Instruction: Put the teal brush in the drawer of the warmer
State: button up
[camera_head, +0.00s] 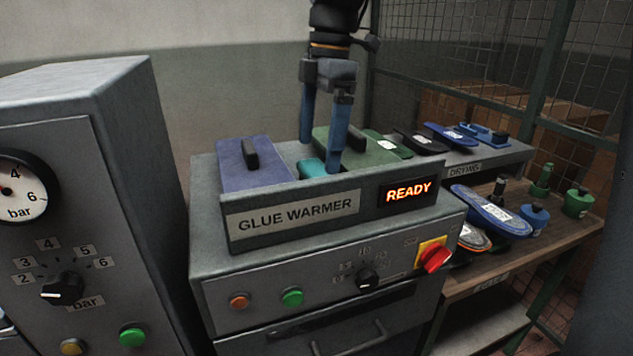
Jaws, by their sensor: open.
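The glue warmer (345,268) stands in the middle, its sign lit READY. A teal item (312,168), which looks like the teal brush, shows in the warmer's top between a purple lid and a green lid; its lower part is hidden behind the front panel. My gripper (320,157) points down over the warmer's top, open, one blue finger to each side of the teal item. I cannot tell whether the fingers touch it. The warmer's drawer (330,345) is low on the front, with a bar handle; a dark band lies above it, and I cannot tell whether it is open.
The purple lid (250,168) and green lid (365,155) flank the teal item closely. A press cabinet (130,200) with a gauge stands left. At right, a drying shelf (500,155) and bench hold insoles and bottles. A red switch (435,258) sticks out from the warmer.

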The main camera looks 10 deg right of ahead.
aim_at(317, 170)
jog(key=shift+s+a+f+p, duration=0.1)
jog(key=shift+f+p, duration=0.55)
jog(key=shift+f, duration=1)
jog(key=shift+s+a+f+p, duration=0.1)
jog(key=shift+f+p, duration=0.55)
jog(key=shift+f, duration=1)
jog(key=shift+c, duration=0.3)
jog(key=shift+w, duration=0.1)
jog(key=c, duration=0.8)
jog(key=shift+r, duration=0.1)
jog(key=shift+c, duration=0.2)
